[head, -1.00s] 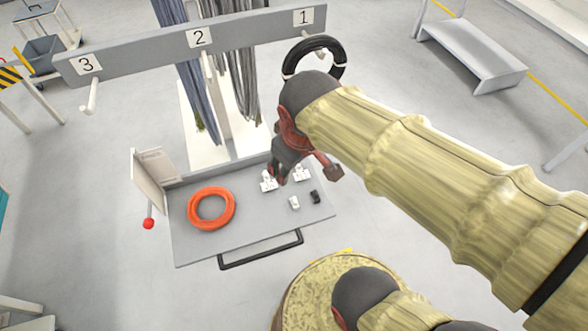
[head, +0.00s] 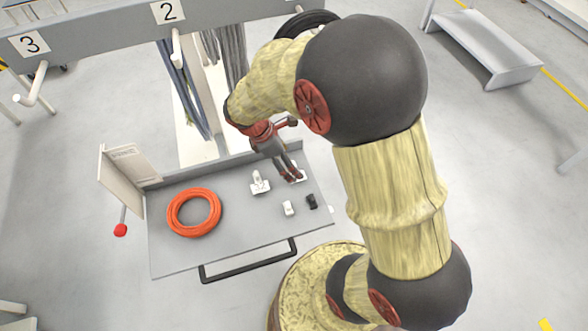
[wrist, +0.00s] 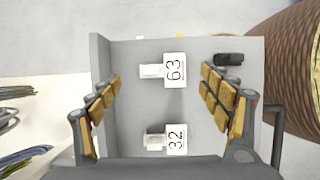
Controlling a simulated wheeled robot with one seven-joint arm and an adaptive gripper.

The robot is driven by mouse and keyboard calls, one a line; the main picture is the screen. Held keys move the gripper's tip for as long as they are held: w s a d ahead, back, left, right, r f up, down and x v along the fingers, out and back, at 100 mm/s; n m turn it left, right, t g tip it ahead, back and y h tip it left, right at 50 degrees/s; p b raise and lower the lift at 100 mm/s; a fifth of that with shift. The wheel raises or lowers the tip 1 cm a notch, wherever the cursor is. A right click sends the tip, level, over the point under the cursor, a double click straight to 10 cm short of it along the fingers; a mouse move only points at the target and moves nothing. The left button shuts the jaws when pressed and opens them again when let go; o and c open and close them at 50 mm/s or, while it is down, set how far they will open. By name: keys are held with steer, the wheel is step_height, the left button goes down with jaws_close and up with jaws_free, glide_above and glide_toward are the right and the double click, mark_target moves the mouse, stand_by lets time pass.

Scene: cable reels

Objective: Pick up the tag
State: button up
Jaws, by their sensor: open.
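Two white tags lie on the grey tray. In the wrist view one tag reads 63 (wrist: 174,70) and the other reads 32 (wrist: 177,138), each with a white holder piece on its left. In the head view the 32 tag (head: 260,187) is on the left, and the 63 tag (head: 301,178) is partly hidden behind my fingers. My gripper (head: 292,172) points down over the 63 tag. In the wrist view my gripper (wrist: 161,77) is open and empty, with its padded fingers on both sides of the 63 tag. Its exact height is unclear.
The tray (head: 165,255) also holds an orange cable coil (head: 194,212), a small white piece (head: 288,208) and a small black piece (head: 311,201). A black handle (head: 250,262) runs along the front edge. A numbered rail (head: 100,33) with hanging cables stands behind.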

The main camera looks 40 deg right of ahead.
steer(key=b+x, duration=0.2)
steer(key=x, duration=0.3)
steer(key=shift+s+b, duration=0.2)
steer(key=shift+b, duration=0.1)
steer(key=shift+r, duration=0.1)
steer(key=shift+c, duration=0.4)
steer(key=c, duration=0.7)
steer(key=shift+c, duration=0.8)
